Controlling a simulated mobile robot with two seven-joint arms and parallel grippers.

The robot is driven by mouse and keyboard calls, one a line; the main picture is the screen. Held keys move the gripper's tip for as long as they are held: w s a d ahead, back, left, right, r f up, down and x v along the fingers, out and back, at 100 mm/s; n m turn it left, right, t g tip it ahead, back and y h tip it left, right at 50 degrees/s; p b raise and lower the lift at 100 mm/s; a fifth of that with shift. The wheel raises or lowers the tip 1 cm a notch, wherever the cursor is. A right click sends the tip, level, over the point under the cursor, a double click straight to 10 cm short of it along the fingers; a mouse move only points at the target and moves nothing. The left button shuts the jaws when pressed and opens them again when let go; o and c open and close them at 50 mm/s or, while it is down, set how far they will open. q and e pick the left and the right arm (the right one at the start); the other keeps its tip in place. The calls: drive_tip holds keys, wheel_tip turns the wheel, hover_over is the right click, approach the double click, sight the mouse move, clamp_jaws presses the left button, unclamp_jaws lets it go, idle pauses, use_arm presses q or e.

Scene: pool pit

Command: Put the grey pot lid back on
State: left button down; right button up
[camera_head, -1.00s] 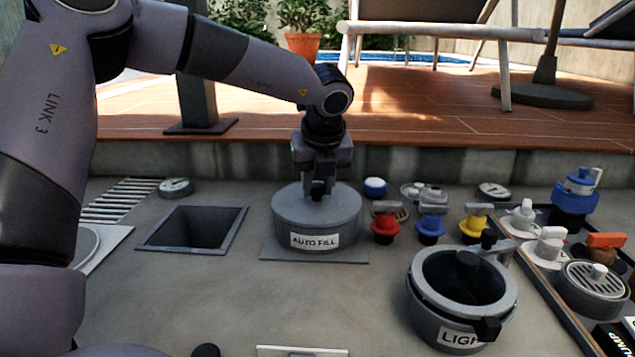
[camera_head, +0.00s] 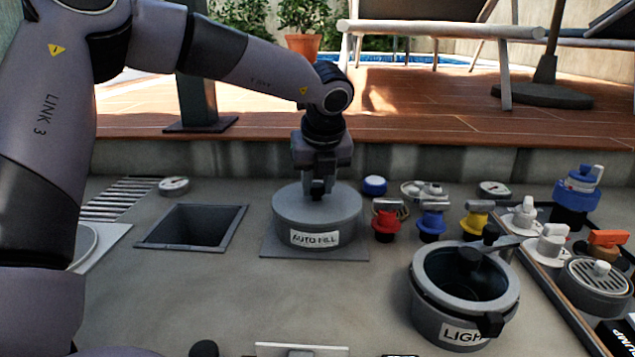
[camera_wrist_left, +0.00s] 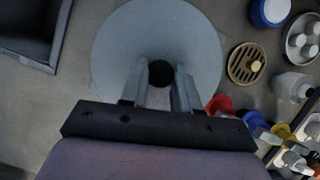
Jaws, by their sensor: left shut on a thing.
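The grey lid (camera_head: 335,200) is a flat round disc on top of the grey pot (camera_head: 352,231) labelled AUTO FILL. It looks level, and I see no clear gap between lid and pot. My left gripper (camera_head: 317,190) points down at the middle of the lid and is shut on its small dark knob. In the left wrist view the lid (camera_wrist_left: 118,45) fills the top middle, with the dark knob (camera_wrist_left: 161,73) between the fingers (camera_wrist_left: 160,80). The fingers hide part of the knob. My right gripper is not in view.
An open grey pot (camera_head: 424,296) labelled LIGHT, with dark parts inside, stands at front right. A square open pit (camera_head: 150,241) lies left of the lidded pot. Red (camera_head: 386,223), blue (camera_head: 431,225) and yellow (camera_head: 475,223) valves stand to its right. The concrete in front is mostly clear.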

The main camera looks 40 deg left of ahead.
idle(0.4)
use_arm(q)
drive_tip(key=c, duration=0.6)
unclamp_jaws()
drive_tip(key=shift+f, duration=0.1)
drive_tip(key=shift+r+p, duration=1.05)
drive_tip(key=shift+r, duration=1.5)
drive_tip(key=shift+r, duration=0.1)
drive_tip(key=shift+r+p, duration=0.95)
drive_tip(key=shift+r, duration=1)
